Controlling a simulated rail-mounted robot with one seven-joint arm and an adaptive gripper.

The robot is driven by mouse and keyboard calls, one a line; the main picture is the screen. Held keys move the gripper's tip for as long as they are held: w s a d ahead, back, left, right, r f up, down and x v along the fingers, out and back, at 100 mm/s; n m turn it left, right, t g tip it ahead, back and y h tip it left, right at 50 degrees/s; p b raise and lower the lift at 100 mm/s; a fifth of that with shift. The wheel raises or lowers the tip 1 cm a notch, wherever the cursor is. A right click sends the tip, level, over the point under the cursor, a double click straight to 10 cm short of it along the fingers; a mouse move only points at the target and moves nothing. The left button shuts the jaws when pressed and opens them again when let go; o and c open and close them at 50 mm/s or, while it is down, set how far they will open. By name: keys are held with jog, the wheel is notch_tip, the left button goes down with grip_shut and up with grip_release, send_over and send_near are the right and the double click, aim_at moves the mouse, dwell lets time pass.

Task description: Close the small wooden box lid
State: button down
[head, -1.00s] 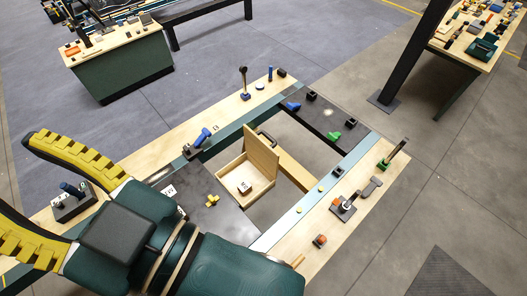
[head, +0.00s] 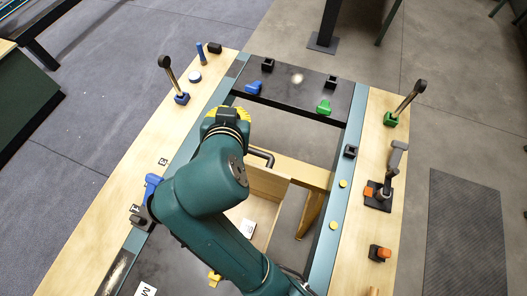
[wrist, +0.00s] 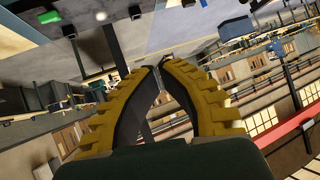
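The small wooden box (head: 249,222) sits in the middle of the workbench frame with its lid (head: 267,182) raised and its pale inside showing. A white label lies in it. My arm covers the box's left part. My gripper (head: 227,112) has yellow ribbed fingers and is beyond the lid, up and left of it in the head view, with no contact visible. In the wrist view the fingertips (wrist: 160,66) come nearly together with nothing seen between them. The box does not show in the wrist view.
A dark rear panel (head: 297,85) holds blue and green parts. An upright black-knobbed lever (head: 171,77) stands left of my gripper, and another lever (head: 404,103) stands on the right rail. A blue-handled part (head: 151,187) is beside my arm. Open space lies right of the box.

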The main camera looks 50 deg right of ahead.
aim_at(255, 169)
jog(key=s+d+f+m+g+b, duration=0.1)
jog(key=d+f+g+b, duration=0.1)
jog(key=f, duration=0.7)
jog(key=s+d+f+m+g+h+b, duration=0.1)
jog(key=s+d+f+m+g+b, duration=0.1)
jog(key=f, duration=0.7)
jog(key=shift+s+d+f+g+b, duration=0.15)
jog(key=shift+d+f+g+b, duration=0.15)
jog(key=shift+d+b, duration=0.6)
jog(key=shift+d+p, duration=0.2)
jog(key=shift+p, duration=0.1)
